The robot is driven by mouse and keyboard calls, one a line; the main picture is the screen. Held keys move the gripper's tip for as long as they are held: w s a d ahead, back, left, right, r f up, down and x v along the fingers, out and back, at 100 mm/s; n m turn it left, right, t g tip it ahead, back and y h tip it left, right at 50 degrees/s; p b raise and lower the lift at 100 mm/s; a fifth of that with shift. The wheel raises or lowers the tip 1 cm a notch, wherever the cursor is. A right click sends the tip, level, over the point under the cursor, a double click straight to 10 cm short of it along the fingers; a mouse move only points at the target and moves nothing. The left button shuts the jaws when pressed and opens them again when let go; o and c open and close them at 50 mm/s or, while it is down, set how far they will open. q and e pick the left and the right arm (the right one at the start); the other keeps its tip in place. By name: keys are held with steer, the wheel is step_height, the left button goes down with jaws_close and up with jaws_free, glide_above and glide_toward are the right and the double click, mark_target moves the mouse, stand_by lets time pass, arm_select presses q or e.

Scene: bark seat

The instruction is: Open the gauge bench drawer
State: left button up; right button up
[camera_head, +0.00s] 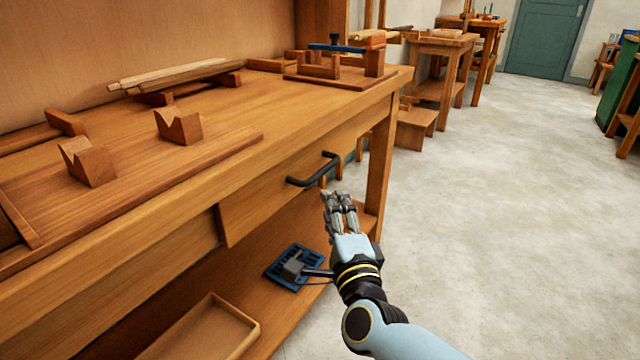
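The gauge bench (290,115) is a long wooden workbench on the left. Its drawer (262,200) is a light wooden front under the top, and looks shut or nearly so. A black bar handle (314,174) sticks out from the drawer front. My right gripper (335,194) is just below and to the right of the handle, its fingers pointing up towards it. Its two fingers lie close side by side with nothing visible between them. I cannot tell whether they are shut or whether a fingertip touches the handle. My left gripper is not in view.
Notched wooden blocks (179,127), wooden strips (180,74) and a jig with a blue bar (338,48) sit on the bench top. A blue grid piece (287,269) and a wooden tray (215,330) lie lower down. The concrete floor (500,220) at right is clear.

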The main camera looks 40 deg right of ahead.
mark_target(322, 172)
steer(key=shift+m, duration=0.3)
steer(key=x, duration=0.7)
steer(key=r+x, duration=0.1)
steer(key=x, duration=0.3)
steer(key=shift+s+d+b, duration=0.1)
steer(key=shift+d+b, duration=0.1)
steer(key=shift+b, duration=0.1)
steer(key=shift+f, duration=0.1)
jaws_close()
steer(key=shift+s, duration=0.1)
